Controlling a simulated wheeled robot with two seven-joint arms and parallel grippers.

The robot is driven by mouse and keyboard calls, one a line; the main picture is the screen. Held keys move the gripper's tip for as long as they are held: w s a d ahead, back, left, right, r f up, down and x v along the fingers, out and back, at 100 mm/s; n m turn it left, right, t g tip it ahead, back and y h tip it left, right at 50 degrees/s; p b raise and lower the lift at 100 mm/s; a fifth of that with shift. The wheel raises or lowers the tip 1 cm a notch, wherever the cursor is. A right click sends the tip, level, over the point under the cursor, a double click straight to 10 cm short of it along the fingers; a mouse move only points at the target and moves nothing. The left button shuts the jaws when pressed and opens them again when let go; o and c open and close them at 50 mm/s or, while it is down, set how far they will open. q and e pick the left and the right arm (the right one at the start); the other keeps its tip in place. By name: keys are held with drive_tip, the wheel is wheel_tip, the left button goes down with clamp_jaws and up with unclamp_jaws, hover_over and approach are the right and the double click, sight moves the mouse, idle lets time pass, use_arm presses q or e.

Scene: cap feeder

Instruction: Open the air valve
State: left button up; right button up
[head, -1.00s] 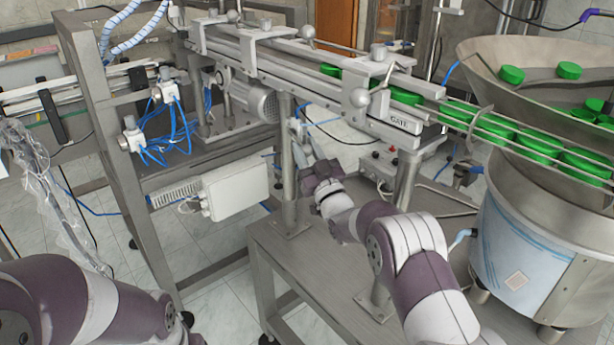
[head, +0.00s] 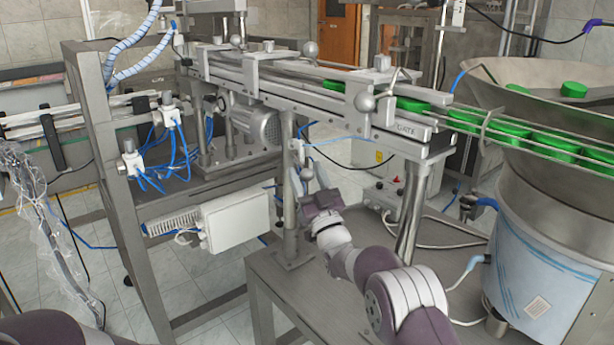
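The air valve appears to be the small pale fitting (head: 297,151) on the upright steel post below the conveyor, with a thin blue hose running right from it. It is small, and its handle position cannot be made out. My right gripper (head: 308,180) is just below this fitting, beside the post, fingers pointing up. The two fingers look apart, with nothing clearly between them. Whether a fingertip touches the fitting cannot be told. My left gripper is out of view; only part of my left arm shows at the bottom left.
The conveyor (head: 300,85) with its gate runs above my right gripper. A steel table (head: 320,310) lies below it. The feeder bowl (head: 550,185) with green caps stands at right. A white box (head: 236,220) hangs left of the post, and blue hoses (head: 172,150) cluster further left.

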drive_tip(key=shift+r, duration=0.1)
drive_tip(key=b+v, duration=0.1)
drive_tip(key=v, duration=1.1)
drive_tip(key=shift+s+f, duration=0.2)
drive_tip(key=shift+f, duration=0.05)
